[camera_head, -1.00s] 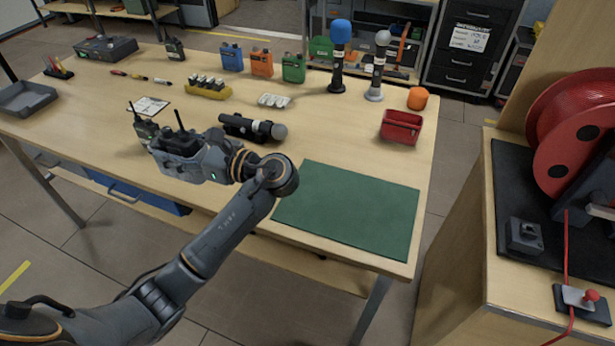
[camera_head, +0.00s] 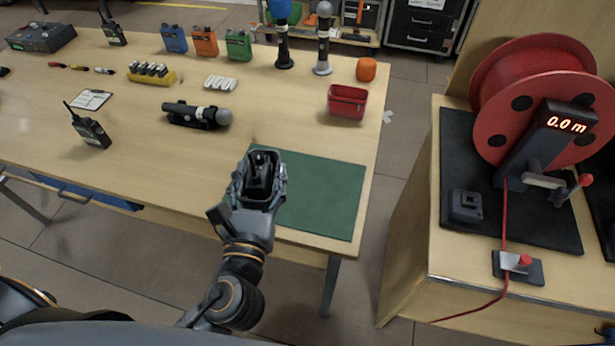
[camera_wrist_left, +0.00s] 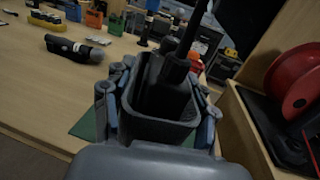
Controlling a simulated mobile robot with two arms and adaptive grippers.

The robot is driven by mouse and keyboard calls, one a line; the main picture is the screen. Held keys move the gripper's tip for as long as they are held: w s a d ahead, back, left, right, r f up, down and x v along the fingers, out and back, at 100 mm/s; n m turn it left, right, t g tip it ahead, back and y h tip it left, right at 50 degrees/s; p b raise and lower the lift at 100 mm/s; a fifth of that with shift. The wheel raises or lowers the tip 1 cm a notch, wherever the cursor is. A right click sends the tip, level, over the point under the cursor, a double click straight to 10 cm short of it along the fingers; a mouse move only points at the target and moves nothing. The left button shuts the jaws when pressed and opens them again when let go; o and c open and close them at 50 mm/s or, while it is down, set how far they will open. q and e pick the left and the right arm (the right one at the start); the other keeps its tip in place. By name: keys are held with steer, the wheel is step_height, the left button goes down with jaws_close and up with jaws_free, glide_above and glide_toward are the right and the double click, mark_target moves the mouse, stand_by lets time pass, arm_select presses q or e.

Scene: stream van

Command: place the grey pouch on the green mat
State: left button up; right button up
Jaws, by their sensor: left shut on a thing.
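The grey pouch (camera_wrist_left: 163,133) is an open-topped cup with a black radio with an antenna standing inside it. My left gripper (camera_head: 257,188) is shut on the pouch, its fingers on both sides in the left wrist view (camera_wrist_left: 158,120). In the head view the pouch (camera_head: 240,190) appears over the left part of the green mat (camera_head: 320,195). The mat lies flat near the table's front right corner, its left part hidden by the gripper and pouch. I cannot tell the height of the pouch above it. My right gripper is not in view.
A microphone in a black holder (camera_head: 197,115) and a handheld radio (camera_head: 90,130) lie left of the mat. A red bin (camera_head: 347,102) and an orange object (camera_head: 366,69) stand behind it. A red cable reel (camera_head: 540,95) stands on a separate bench at right. The mat's right part is clear.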

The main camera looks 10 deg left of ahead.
arm_select(q)
steer(key=s+d+r+m+h, duration=0.2)
steer(key=d+h, duration=0.1)
steer(key=d, duration=0.2)
steer(key=b, duration=0.2)
glide_above(295, 186)
step_height(295, 186, down, 13)
steer(key=shift+r, duration=0.1)
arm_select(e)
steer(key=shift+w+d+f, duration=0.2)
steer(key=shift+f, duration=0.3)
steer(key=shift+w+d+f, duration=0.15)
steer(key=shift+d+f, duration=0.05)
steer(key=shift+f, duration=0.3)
